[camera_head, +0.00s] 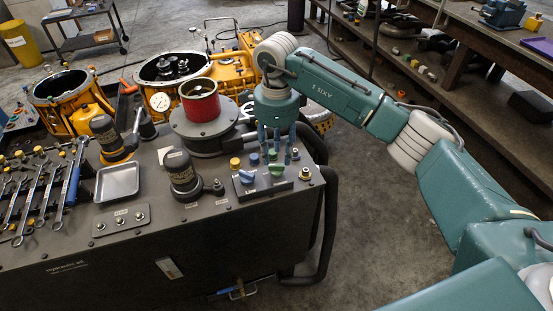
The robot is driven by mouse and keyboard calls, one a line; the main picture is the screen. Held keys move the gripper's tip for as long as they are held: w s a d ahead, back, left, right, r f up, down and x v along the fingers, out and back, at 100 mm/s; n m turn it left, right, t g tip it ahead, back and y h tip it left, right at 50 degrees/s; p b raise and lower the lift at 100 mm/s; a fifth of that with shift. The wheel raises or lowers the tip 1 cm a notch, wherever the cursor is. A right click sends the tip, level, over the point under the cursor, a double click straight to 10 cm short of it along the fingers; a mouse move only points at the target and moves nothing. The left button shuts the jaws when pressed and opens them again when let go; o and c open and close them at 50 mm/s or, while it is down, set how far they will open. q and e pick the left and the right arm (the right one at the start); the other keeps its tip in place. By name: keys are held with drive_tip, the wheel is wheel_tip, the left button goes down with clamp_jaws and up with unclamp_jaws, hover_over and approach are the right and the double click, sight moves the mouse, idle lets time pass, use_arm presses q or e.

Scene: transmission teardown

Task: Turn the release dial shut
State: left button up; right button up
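A small dark control panel (264,181) sits at the right front corner of the grey hydraulic bench. It carries a blue dial (246,177) on the left and a blue-green dial (277,170) on the right. The labels are too small to read, so I cannot tell which is the release dial. My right gripper (277,150) points down just above and behind these dials, closest to the right one. Its blue fingers look spread apart with nothing held between them. I cannot tell whether a fingertip touches a dial. My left gripper is out of view.
A yellow knob (235,163) and a brass fitting (305,173) flank the panel. A black cylinder (181,171) stands left of it, and a red cup (200,101) on a round grey base behind. A metal tray (117,182) and wrenches lie left. Thick black hoses hang at the right edge.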

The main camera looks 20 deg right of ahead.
sight(276, 166)
drive_tip(key=shift+f+p, duration=0.45)
drive_tip(key=shift+f, duration=1.75)
drive_tip(key=shift+c, duration=0.5)
drive_tip(key=shift+a, duration=0.1)
clamp_jaws()
